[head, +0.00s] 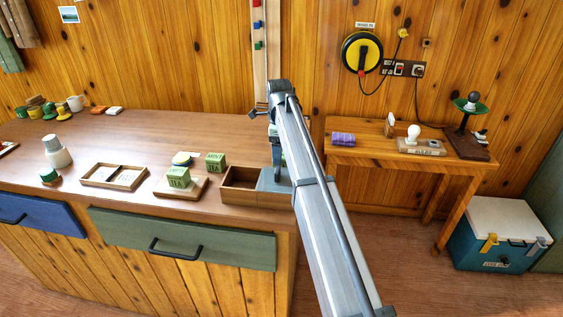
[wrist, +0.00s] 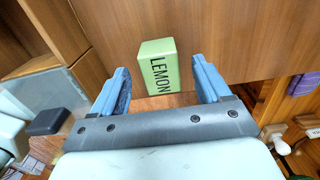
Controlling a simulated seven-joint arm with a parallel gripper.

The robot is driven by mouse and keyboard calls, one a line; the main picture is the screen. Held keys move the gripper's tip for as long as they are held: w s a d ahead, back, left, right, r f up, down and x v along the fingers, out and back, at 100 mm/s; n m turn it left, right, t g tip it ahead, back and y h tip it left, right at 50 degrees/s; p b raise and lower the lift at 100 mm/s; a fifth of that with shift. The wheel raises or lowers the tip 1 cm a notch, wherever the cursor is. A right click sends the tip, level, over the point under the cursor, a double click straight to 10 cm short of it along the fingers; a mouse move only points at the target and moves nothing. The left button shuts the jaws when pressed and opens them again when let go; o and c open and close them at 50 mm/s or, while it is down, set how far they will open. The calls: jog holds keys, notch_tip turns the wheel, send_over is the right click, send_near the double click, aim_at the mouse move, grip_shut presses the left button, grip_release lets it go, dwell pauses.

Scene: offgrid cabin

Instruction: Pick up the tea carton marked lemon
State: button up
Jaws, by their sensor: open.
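The tea carton marked LEMON (wrist: 158,68) is a light green box on the brown wooden counter in the wrist view. My gripper (wrist: 160,76) is open, with one blue finger on each side of the carton. There is a visible gap between the carton and each finger, and nothing is held. In the head view my arm covers the gripper's fingers, and I cannot make out the lemon carton there.
An open wooden box (head: 238,199) stands close left of my arm on the counter (head: 130,145). A shallow divided tray (head: 113,187) is further left. The counter's right edge is near my gripper. A side table (head: 345,155) holds a purple bundle (head: 342,139).

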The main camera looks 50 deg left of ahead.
jog(key=shift+f, duration=1.5)
jog(key=shift+c, duration=0.3)
jog(key=c, duration=1)
jog(key=shift+r, duration=0.1)
